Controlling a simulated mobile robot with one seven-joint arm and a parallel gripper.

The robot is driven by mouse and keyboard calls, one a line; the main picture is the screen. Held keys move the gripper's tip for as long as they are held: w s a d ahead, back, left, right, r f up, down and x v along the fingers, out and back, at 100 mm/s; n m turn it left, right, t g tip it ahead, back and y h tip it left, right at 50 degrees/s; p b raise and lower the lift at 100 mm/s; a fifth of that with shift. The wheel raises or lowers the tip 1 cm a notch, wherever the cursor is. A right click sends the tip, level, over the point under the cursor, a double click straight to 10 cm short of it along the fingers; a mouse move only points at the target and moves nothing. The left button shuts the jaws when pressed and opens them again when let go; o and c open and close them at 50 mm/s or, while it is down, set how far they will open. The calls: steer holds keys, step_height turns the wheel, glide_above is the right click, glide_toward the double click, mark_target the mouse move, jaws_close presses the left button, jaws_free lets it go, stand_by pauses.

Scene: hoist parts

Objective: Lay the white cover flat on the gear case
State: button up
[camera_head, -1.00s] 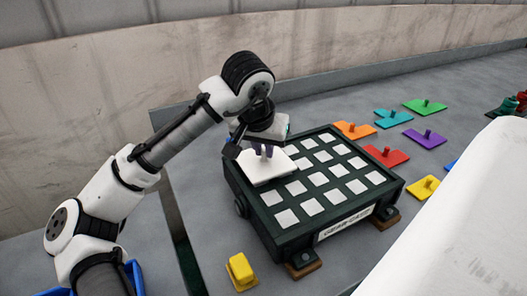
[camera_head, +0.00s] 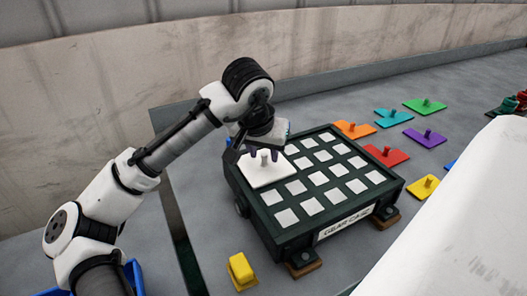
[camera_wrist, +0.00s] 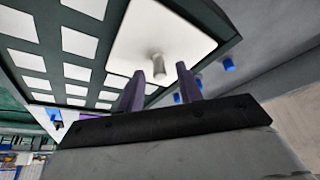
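The white cover (camera_head: 264,178) with its upright knob lies on the far left corner of the dark green gear case (camera_head: 291,236). It looks flat there and covers that corner's panels. In the wrist view the white cover (camera_wrist: 185,40) sits inside the case's dark rim. My gripper (camera_head: 263,154) is open just above the cover at the knob. In the wrist view its two purple fingers (camera_wrist: 160,70) stand apart on either side of the knob's line, with a gap to the knob.
The case top shows several white square panels. A yellow block (camera_head: 241,271) stands in front of the case. Several coloured knobbed plates, including a red plate (camera_head: 386,156) and an orange plate (camera_head: 355,130), lie right of the case. A large white surface (camera_head: 460,225) fills the lower right.

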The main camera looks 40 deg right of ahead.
steer(key=v, duration=1.2)
steer(key=shift+s+f, duration=0.1)
